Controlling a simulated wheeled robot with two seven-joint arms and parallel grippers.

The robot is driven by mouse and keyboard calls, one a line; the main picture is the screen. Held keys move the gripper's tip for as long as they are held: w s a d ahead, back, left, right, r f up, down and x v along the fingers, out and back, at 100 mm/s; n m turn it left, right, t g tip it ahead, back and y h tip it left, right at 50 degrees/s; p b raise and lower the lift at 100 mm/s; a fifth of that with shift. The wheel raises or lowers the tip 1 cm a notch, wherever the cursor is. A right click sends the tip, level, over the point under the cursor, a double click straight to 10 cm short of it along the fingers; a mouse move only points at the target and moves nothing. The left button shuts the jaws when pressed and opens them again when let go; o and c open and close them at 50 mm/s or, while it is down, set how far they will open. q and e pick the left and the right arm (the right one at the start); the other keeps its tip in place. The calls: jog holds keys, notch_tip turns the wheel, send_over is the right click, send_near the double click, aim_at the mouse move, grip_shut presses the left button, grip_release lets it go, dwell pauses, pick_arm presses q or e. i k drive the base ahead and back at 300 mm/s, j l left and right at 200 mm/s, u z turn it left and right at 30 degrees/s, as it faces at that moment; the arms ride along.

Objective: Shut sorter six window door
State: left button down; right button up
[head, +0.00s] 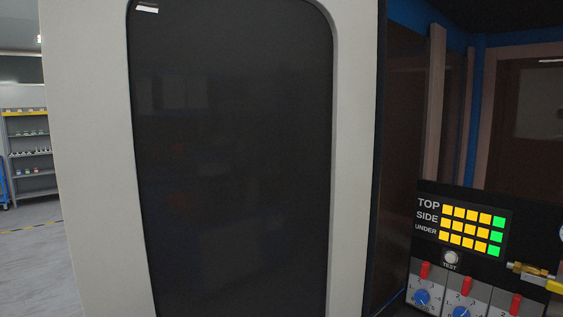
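A large light grey door (354,160) with a tall dark window (230,160), rounded at its upper corners, fills the middle of the head view. The door's lower part is cut off by the frame. To its right the dark interior of the machine shows, so the door appears to stand open. No handle is visible on the door. Neither of my grippers is in view.
At the lower right is a black panel with yellow and green lights (472,229) labelled TOP, SIDE and UNDER. Below it are a TEST button (450,258), red switches and blue knobs (422,297). A shelf rack (30,155) and open floor (35,250) lie at far left.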

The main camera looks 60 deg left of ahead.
aim_at(212, 157)
jog(key=k+j+z, duration=0.1)
jog(key=k+j, duration=0.25)
jog(key=k, duration=0.15)
jog(key=k+j+z, duration=0.1)
jog(key=k+j, duration=0.15)
jog(key=k, duration=0.3)
jog(key=j+z, duration=0.1)
jog(key=j, duration=0.45)
jog(key=k+j+z, duration=0.1)
jog(key=j, duration=0.45)
jog(key=k+j, duration=0.15)
jog(key=j, duration=0.35)
jog(key=i+j, duration=0.1)
jog(key=j, duration=0.3)
jog(key=i+j+z, duration=0.15)
jog(key=j, duration=0.25)
